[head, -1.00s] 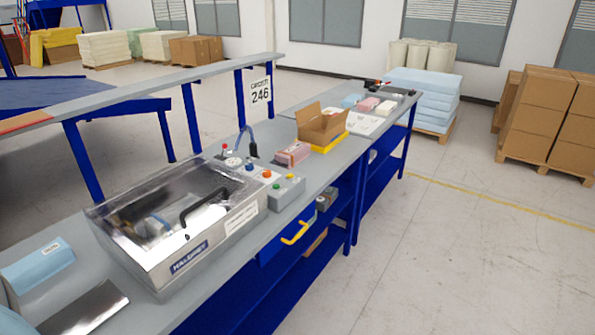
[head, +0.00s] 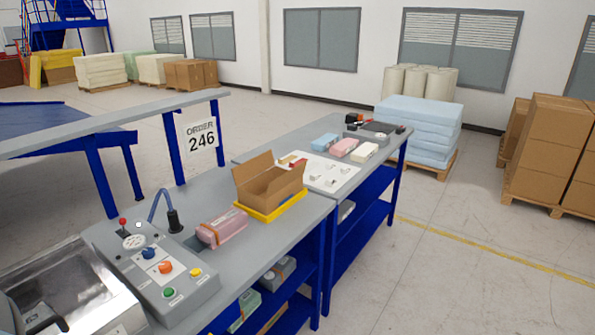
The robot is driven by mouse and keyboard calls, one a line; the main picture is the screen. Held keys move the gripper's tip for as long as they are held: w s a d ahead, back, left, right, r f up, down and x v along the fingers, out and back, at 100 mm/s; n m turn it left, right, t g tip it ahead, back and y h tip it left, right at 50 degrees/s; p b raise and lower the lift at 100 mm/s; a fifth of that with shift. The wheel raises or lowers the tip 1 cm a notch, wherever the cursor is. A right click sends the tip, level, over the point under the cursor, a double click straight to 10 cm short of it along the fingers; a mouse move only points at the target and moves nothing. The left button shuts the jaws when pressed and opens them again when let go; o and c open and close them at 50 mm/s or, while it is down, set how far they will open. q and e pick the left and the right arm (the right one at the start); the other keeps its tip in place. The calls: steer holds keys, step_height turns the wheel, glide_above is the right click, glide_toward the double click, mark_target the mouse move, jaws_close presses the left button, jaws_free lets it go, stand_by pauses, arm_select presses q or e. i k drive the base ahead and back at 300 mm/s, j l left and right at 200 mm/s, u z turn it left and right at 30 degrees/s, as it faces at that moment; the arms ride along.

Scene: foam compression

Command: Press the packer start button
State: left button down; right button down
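The packer (head: 70,285) stands at the lower left on the grey bench, with a shiny lid and a black handle, partly cut off by the frame. Its grey control box (head: 185,289) faces up. On the box are a green button (head: 169,292), a yellow button (head: 195,272), an orange-red knob (head: 165,267), a blue knob (head: 148,253), a round gauge (head: 133,241) and a red-tipped lever (head: 123,222). Labels are too small to read, so I cannot tell which is the start button. Neither gripper is in view.
Right of the control box lie a wrapped pink block (head: 221,227) and an open cardboard box (head: 268,183) on a yellow tray (head: 262,217). A black nozzle with a blue hose (head: 173,220) stands behind. Farther lie a white tray (head: 343,182) and foam blocks.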

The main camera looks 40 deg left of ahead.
mark_target(169, 292)
steer(key=i+u, duration=0.1)
steer(key=i, duration=0.8)
steer(key=i+l, duration=0.1)
steer(key=i, duration=0.8)
steer(key=i+u, duration=0.15)
steer(key=i, duration=0.7)
steer(key=z, duration=7)
